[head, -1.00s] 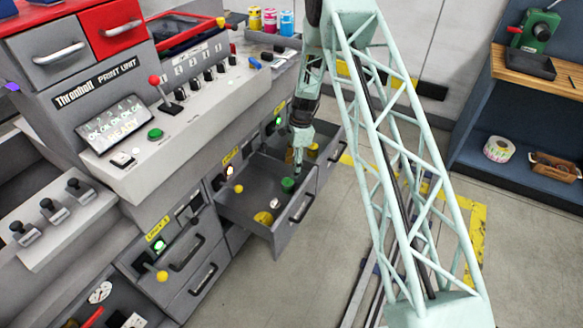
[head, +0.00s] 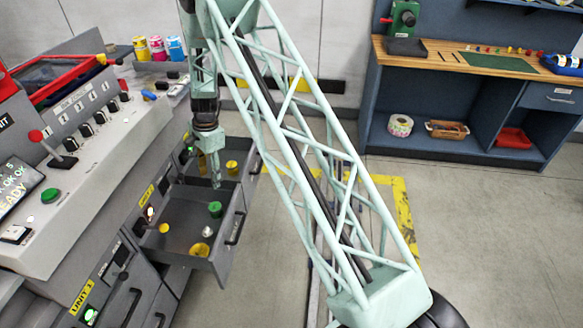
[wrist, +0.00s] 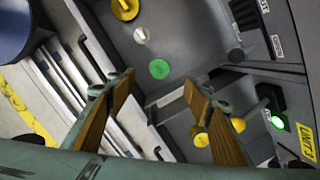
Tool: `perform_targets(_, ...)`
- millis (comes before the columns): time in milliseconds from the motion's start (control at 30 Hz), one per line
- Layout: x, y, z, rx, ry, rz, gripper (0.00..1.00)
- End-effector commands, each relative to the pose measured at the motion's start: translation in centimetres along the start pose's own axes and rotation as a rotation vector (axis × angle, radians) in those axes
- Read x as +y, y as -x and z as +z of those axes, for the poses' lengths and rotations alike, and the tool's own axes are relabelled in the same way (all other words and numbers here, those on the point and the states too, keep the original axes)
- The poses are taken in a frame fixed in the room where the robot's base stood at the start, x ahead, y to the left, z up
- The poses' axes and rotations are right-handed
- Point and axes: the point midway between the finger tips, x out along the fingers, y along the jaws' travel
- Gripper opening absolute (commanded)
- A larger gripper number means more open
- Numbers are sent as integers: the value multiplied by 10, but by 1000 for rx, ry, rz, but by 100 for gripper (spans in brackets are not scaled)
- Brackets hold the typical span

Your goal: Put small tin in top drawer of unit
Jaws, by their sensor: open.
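An open grey drawer (head: 180,237) of the unit holds a green round piece (head: 215,209), a yellow round piece (head: 199,250) and a small whitish piece (head: 207,231). I cannot tell for sure which of them is the small tin. My gripper (head: 216,184) points down over the drawer's far end, close to the green piece. In the wrist view, my gripper (wrist: 158,88) has its wooden-looking fingers spread and nothing between them. The green piece (wrist: 159,69) shows beyond the gap, with the whitish piece (wrist: 141,35) and yellow piece (wrist: 125,8) further off.
Another open drawer behind holds yellow pieces (head: 232,167). The print unit's console (head: 95,175) stands left. A blue workbench (head: 480,70) is at the back right. The floor between is largely clear.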

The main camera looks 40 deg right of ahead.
Motion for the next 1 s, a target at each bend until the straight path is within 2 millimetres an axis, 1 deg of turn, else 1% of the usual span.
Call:
perform_targets(33,0,14,3,2,16,-6,47)
perform_targets(300,11,78,18,11,112,-24,47)
perform_targets(667,33,159,39,28,240,-46,47)
perform_targets(1000,63,229,59,47,361,-65,47)
